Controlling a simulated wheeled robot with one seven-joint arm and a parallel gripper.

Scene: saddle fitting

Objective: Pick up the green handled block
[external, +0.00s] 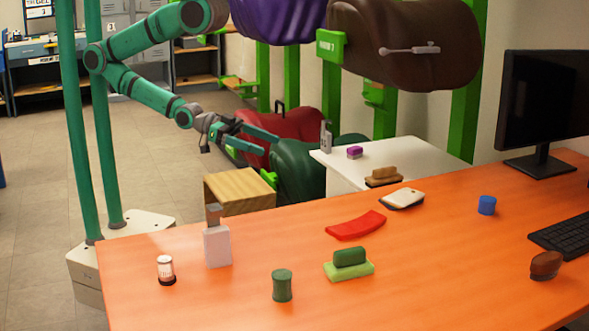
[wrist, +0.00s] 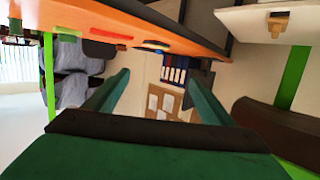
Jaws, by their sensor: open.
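The green handled block (external: 349,268) lies on the orange table in the external view, with a light green base and a darker green handle on top. A small green shape at the upper left of the wrist view (wrist: 67,37) may be the same block, but it is too small to tell. My gripper (external: 273,143) is open and empty, raised beyond the table's far edge and well away from the block. Its two green fingers (wrist: 160,88) are spread wide in the wrist view, with nothing between them.
On the orange table (external: 440,270), a red curved piece (external: 356,225) lies behind the block and a dark green cylinder (external: 282,286) stands to its left. A white bottle (external: 217,246) stands farther left. A wooden box (external: 240,192) and white table (external: 420,152) are beyond.

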